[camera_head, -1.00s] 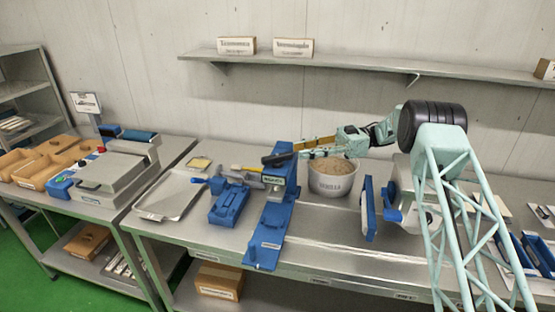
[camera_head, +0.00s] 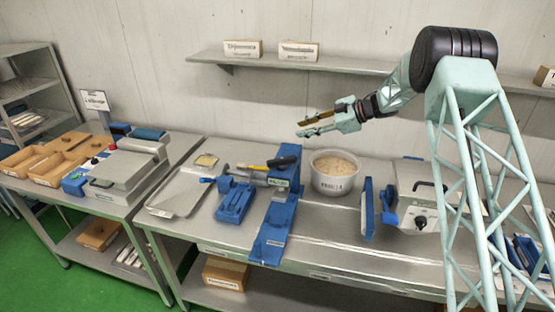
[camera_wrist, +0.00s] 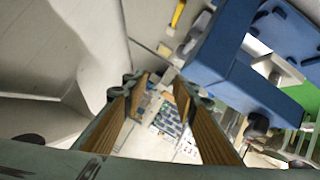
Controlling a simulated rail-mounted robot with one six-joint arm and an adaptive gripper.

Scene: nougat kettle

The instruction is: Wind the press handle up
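The blue press (camera_head: 286,180) stands on the middle bench, with a long blue base plate running to the bench's front edge. Its black handle (camera_head: 283,161) lies nearly level across the top of the press. My gripper (camera_head: 299,127) is above the press and apart from the handle. Its fingers are spread with nothing between them. In the wrist view my gripper (camera_wrist: 160,92) also shows open, with blue press parts (camera_wrist: 235,70) at the upper right; I cannot make out the handle there.
A wall shelf (camera_head: 335,63) runs behind. The air around my gripper is clear.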

